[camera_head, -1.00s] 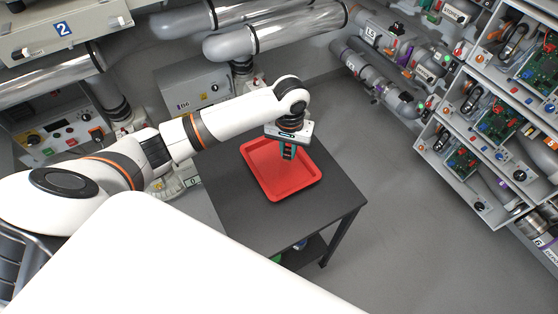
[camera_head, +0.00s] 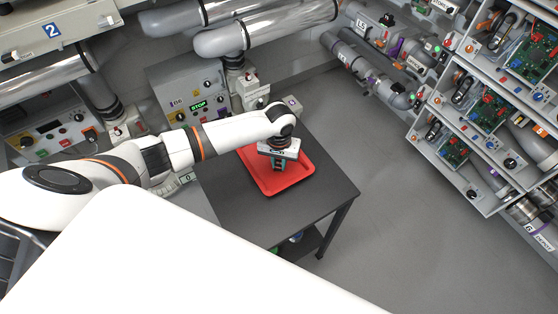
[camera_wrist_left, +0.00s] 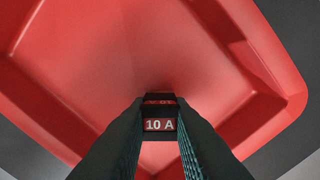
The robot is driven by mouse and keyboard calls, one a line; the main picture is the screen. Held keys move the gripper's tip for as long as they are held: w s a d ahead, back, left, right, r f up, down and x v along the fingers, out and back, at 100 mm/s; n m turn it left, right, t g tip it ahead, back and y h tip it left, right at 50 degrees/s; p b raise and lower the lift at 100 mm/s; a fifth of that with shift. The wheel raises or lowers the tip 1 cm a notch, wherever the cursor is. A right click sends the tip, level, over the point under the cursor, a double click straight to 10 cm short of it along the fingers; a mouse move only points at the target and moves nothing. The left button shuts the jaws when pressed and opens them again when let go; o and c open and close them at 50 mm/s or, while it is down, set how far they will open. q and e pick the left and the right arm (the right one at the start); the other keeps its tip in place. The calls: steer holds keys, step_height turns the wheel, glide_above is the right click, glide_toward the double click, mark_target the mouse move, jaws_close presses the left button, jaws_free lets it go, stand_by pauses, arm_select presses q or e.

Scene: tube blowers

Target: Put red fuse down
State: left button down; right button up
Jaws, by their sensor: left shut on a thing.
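My left gripper (camera_head: 278,165) is over the red tray (camera_head: 270,187) on the dark table, pointing down. In the left wrist view the two fingers of the left gripper (camera_wrist_left: 160,140) are shut on the red fuse (camera_wrist_left: 159,125), which bears a "10 A" label. The red tray (camera_wrist_left: 100,60) fills most of that view beneath the fuse. I cannot tell whether the fuse touches the tray floor. In the head view the fuse is hidden by the gripper. My right gripper is not in view.
The dark table (camera_head: 320,200) has bare room around the tray. A grey control box (camera_head: 185,95) with a green "STOP" display stands behind it. Shelves with circuit boards (camera_head: 490,110) are at the right. Grey pipes (camera_head: 270,30) run along the back wall.

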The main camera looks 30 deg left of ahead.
mark_target(279, 163)
arm_select(q)
steer(key=c, duration=1.3)
jaws_free()
step_height(279, 163, up, 12)
steer(key=b, duration=0.1)
steer(key=shift+b, duration=0.3)
